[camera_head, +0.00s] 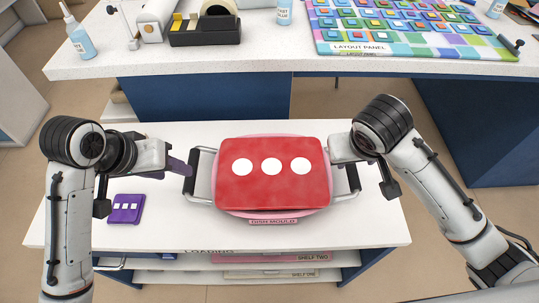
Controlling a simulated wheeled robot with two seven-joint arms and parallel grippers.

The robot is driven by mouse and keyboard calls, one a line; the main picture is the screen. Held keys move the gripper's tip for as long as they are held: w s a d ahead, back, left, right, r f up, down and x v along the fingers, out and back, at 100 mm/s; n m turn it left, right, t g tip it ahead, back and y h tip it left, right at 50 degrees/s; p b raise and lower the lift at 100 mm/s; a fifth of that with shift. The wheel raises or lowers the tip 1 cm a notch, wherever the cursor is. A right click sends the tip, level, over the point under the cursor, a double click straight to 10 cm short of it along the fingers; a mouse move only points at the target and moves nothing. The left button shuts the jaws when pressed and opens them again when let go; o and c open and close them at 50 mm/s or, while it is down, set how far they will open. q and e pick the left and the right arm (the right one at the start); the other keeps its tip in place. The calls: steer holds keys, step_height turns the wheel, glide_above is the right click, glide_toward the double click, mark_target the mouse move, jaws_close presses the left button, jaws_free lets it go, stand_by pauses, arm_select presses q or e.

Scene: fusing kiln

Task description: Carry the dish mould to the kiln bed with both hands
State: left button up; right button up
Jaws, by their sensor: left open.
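The pink dish mould (270,214) sits on the white loading table, with a red slab (272,187) bearing three white dots covering most of its top. It has a bar handle on its left (190,178) and one on its right (353,178). My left gripper (181,168) is open beside the left handle; whether its fingers straddle the bar is not clear. My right gripper (345,152) is at the right handle, its fingers largely hidden, so I cannot tell its opening. I cannot make out the kiln bed.
A purple tile (126,208) with white squares lies left on the white table (330,228). Shelves (280,274) are below its front edge. Behind stands a bench (270,62) with a layout panel (400,28), a tape dispenser (205,30) and bottles.

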mark_target(351, 165)
arm_select(q)
steer(key=x, duration=1)
steer(key=shift+w+f, duration=0.1)
arm_select(e)
steer(key=x, duration=1)
steer(key=shift+w+f, duration=0.1)
arm_select(q)
steer(key=shift+c, duration=0.4)
arm_select(e)
steer(key=shift+c, duration=0.4)
arm_select(q)
jaws_close()
arm_select(e)
jaws_close()
arm_select(q)
steer(key=shift+w+r, duration=0.1)
steer(key=shift+r, duration=0.15)
arm_select(e)
steer(key=shift+w+r, duration=0.15)
steer(key=shift+r, duration=0.1)
